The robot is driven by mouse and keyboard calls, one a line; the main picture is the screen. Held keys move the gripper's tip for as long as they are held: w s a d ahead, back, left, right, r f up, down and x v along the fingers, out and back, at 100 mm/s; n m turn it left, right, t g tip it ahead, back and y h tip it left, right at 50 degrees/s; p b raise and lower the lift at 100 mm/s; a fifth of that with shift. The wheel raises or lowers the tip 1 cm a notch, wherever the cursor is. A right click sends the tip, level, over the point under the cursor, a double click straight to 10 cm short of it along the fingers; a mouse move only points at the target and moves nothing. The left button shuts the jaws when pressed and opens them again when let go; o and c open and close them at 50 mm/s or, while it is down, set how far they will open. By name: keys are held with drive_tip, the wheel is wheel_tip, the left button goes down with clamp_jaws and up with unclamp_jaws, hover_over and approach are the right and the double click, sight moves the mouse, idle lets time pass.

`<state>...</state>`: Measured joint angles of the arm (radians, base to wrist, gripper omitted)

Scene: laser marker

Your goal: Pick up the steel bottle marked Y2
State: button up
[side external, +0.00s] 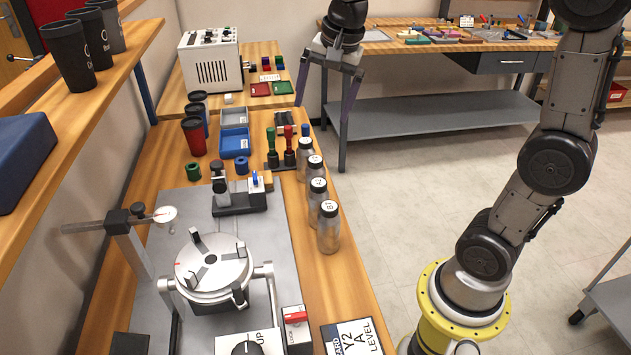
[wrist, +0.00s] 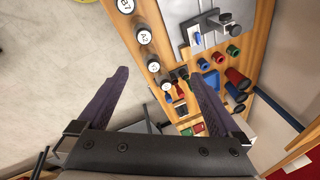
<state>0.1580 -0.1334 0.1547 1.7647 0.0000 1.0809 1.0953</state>
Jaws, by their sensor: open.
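Several steel bottles with black lids and round white labels stand in a row along the bench's right edge. The nearest bottle (side external: 328,235) seems to read B7, and the one behind it (side external: 316,199) seems to read A2. The two farther labels are too small to read surely, so I cannot tell which bottle is Y2. In the wrist view the third bottle's lid (wrist: 153,66) and the fourth's (wrist: 166,86) lie between my fingers in the picture. My gripper (side external: 322,110) is open and empty, pointing down above and beyond the row's far end; it also shows in the wrist view (wrist: 158,75).
A rack with green, red and blue-handled tools (side external: 288,150) stands close left of the far bottles.

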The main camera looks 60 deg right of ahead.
drive_tip(key=w+d+f+m+g, duration=0.1)
drive_tip(key=w+d+f+m, duration=0.1)
drive_tip(key=w+d+f, duration=0.3)
drive_tip(key=m+g, duration=0.1)
drive_tip(key=g, duration=0.1)
hover_over(315, 160)
drive_tip(key=shift+y, duration=0.3)
wheel_tip(315, 160, down, 8)
drive_tip(key=shift+w+f, duration=0.1)
drive_tip(key=shift+f, duration=0.1)
wheel_tip(315, 160, down, 7)
drive_tip(key=shift+r, duration=0.1)
drive_tip(key=shift+d+f, duration=0.2)
drive_tip(key=shift+f, duration=2.9)
drive_tip(key=c, duration=1.4)
drive_tip(key=shift+c, duration=0.7)
drive_tip(key=shift+r, duration=0.1)
drive_tip(key=shift+r, duration=0.1)
